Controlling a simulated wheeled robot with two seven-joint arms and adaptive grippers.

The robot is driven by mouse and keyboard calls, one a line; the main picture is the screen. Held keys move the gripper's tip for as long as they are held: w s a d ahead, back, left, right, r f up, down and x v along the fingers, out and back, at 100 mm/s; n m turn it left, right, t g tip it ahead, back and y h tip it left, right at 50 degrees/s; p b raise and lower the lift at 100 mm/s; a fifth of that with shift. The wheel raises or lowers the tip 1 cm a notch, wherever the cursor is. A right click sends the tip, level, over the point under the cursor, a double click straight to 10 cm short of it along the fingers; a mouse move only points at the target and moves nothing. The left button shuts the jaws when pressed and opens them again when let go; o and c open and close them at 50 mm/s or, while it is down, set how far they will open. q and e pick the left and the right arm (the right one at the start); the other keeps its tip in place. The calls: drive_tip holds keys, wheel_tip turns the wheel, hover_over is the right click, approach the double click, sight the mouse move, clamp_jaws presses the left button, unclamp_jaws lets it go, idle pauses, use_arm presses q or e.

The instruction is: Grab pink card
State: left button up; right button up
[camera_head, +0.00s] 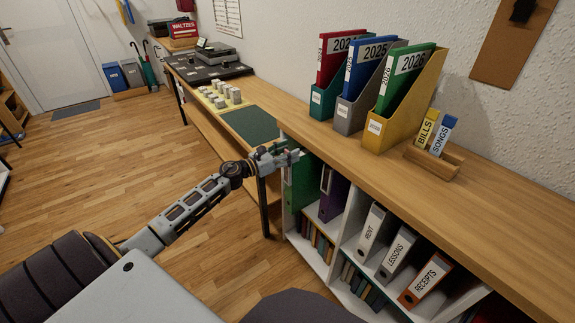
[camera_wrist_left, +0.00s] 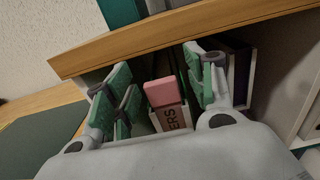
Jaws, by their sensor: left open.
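A pink card (camera_wrist_left: 163,92) shows in the left wrist view, standing on the shelf just below the wooden top, with a label ending in "ERS" on its lower front. My left gripper (camera_wrist_left: 157,76) is open, with its green-padded fingers on either side of the pink card and a gap visible on both sides. In the head view my left gripper (camera_head: 283,158) reaches to the upper left end of the shelf unit. The pink card cannot be made out there. My right gripper is not in view.
A green folder (camera_head: 300,183) and a purple binder (camera_head: 333,195) stand in the shelf's left compartment. Labelled binders (camera_head: 372,228) stand to the right. The wooden top (camera_head: 480,207) lies just above the gripper. Magazine files (camera_head: 404,115) stand on it.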

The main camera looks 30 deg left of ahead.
use_arm(q)
drive_tip(key=shift+c, duration=0.2)
idle(0.3)
drive_tip(key=c, duration=0.8)
drive_tip(key=shift+r, duration=0.15)
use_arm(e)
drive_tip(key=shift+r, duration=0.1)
use_arm(q)
drive_tip(key=shift+r, duration=0.4)
drive_tip(key=shift+r+p, duration=2.7)
drive_tip(key=shift+r, duration=5.75)
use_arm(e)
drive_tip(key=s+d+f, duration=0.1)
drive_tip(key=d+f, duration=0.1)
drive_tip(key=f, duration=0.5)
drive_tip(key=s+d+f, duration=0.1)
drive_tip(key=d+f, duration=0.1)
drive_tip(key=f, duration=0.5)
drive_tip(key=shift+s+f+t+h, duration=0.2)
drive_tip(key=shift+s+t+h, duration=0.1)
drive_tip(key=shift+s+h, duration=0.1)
